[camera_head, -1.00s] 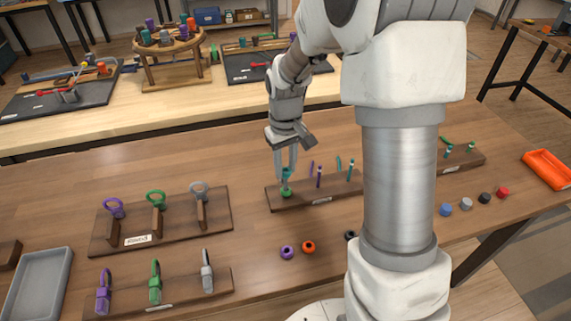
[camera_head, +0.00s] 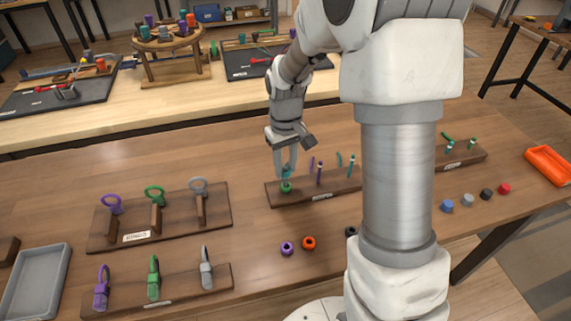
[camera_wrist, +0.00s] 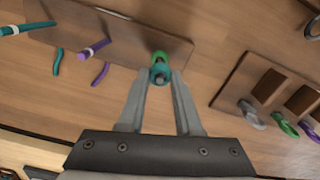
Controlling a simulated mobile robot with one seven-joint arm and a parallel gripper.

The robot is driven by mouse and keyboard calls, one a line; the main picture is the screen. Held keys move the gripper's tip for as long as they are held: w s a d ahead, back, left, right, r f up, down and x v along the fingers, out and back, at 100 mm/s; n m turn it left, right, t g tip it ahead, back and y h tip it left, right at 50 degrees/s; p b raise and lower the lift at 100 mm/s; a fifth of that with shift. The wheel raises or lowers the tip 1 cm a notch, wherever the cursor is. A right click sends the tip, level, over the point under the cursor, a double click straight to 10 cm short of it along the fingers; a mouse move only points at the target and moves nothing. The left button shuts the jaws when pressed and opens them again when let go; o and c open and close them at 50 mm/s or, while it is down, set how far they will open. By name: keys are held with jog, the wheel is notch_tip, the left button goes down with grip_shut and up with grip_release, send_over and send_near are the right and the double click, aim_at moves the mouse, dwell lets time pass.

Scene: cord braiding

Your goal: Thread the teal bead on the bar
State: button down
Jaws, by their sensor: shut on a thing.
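My gripper (camera_head: 286,174) is shut on the teal bead (camera_wrist: 160,70), at the left end of a brown wooden rack (camera_head: 335,191) in the head view. The green bead (camera_head: 287,188) sits low at that end of the rack, just below the fingertips. In the wrist view the teal bead is between the fingertips (camera_wrist: 161,75), with the green bead (camera_wrist: 172,59) showing right behind it. A dark spot shows in the teal bead's middle. The bar is mostly hidden by the fingers and beads, and I cannot tell whether it passes through the teal bead.
Other upright pegs, purple (camera_head: 319,174) and teal (camera_head: 351,167), stand to the right on the rack. Loose purple (camera_head: 287,249) and orange (camera_head: 309,243) beads lie in front. A board with ring-topped posts (camera_head: 216,233) stands left. My arm hides part of the table.

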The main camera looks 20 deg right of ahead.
jog(key=shift+c, duration=1)
grip_release()
jog(key=shift+r, duration=0.1)
jog(key=shift+r+p, duration=2.3)
jog(key=shift+r, duration=0.6)
